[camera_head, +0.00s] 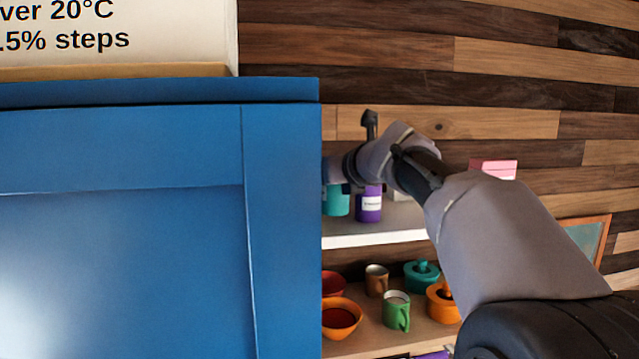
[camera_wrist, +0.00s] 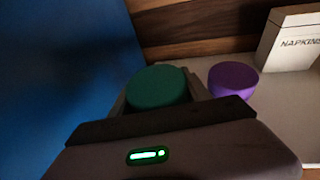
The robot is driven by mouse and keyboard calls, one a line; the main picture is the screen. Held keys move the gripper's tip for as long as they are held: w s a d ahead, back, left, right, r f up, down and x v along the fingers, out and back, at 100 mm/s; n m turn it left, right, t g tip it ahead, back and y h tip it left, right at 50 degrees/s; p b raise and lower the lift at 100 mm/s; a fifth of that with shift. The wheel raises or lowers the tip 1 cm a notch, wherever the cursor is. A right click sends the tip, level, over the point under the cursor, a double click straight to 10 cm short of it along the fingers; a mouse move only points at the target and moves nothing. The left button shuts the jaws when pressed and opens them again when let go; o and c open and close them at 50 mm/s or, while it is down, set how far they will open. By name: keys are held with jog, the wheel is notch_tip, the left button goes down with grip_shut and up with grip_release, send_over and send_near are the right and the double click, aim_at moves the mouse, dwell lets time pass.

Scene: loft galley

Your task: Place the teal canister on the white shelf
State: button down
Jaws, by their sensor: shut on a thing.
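The teal canister (camera_head: 336,201) is at the left end of the white shelf (camera_head: 372,240), partly hidden by the blue door in the head view. In the wrist view the canister (camera_wrist: 158,86) shows its round dark-green top between the two fingers. My gripper (camera_wrist: 160,97) is shut on it. In the head view the gripper is mostly hidden behind the door edge and my wrist. I cannot tell whether the canister's base touches the shelf. A purple canister (camera_head: 369,205) stands just right of it, with a small gap in the wrist view.
A blue door (camera_head: 120,220) fills the left, close to my gripper. A white napkins box (camera_wrist: 291,40) stands on the shelf at right. A pink box (camera_head: 492,168) is farther right. A lower wooden shelf (camera_head: 425,333) holds bowls, mugs and pots, including a green mug (camera_head: 396,312).

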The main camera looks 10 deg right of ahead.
jog(key=f, duration=0.1)
jog(key=w+f, duration=0.1)
jog(key=w+a+f, duration=0.1)
jog(key=f, duration=0.1)
jog(key=shift+p, duration=0.3)
jog(key=shift+s+r, duration=0.1)
jog(key=shift+s, duration=0.25)
jog(key=c, duration=0.5)
grip_release()
jog(key=shift+w+f, duration=0.15)
jog(key=shift+f, duration=0.05)
